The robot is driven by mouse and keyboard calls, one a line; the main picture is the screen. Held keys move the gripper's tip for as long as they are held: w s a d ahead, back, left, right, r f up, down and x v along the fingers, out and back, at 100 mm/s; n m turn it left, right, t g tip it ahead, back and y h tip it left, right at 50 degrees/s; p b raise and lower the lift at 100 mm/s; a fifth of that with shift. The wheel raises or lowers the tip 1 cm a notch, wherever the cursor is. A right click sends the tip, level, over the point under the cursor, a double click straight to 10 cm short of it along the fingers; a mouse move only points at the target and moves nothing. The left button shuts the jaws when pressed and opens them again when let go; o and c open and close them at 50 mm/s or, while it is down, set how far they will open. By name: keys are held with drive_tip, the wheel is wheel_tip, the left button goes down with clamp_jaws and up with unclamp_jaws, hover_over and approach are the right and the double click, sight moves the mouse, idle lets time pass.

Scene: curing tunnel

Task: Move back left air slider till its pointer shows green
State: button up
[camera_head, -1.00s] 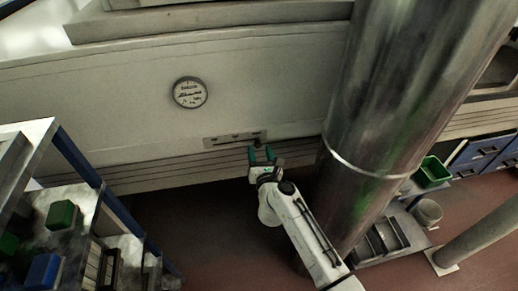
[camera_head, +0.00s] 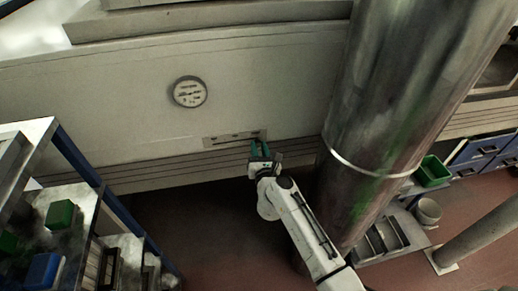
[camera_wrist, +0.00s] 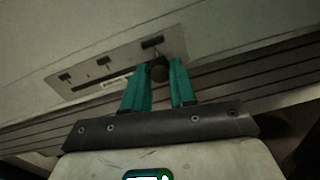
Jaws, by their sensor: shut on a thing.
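The slider plate (camera_head: 222,141) is a narrow grey strip on the pale tunnel wall. In the wrist view the plate (camera_wrist: 112,68) runs diagonally, with several dark marks and a pale scale strip (camera_wrist: 117,82). The dark round slider knob (camera_wrist: 158,73) is at the plate's right end. My gripper (camera_head: 259,146) reaches up to that end, and its green fingers (camera_wrist: 159,68) are shut on the knob from both sides. The fingers hide the knob in the head view. I cannot make out a pointer or a green zone.
A round dial (camera_head: 189,92) is on the wall above the plate. A thick metal column (camera_head: 405,90) stands close to the right of my arm. A shelf with a green bin (camera_head: 61,214) and a blue bin (camera_head: 43,270) is at the left. Another green bin (camera_head: 433,172) is at the right.

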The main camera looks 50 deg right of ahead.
clamp_jaws()
drive_tip(key=w+a, duration=0.1)
drive_tip(key=w+a+b, duration=0.1)
drive_tip(key=a, duration=0.1)
drive_tip(key=o, duration=0.9)
unclamp_jaws()
drive_tip(key=shift+o, duration=0.2)
drive_tip(key=shift+s, duration=0.15)
approach(246, 140)
drive_tip(key=v, duration=0.6)
drive_tip(key=shift+r+b, duration=0.15)
drive_tip(key=shift+b, duration=0.3)
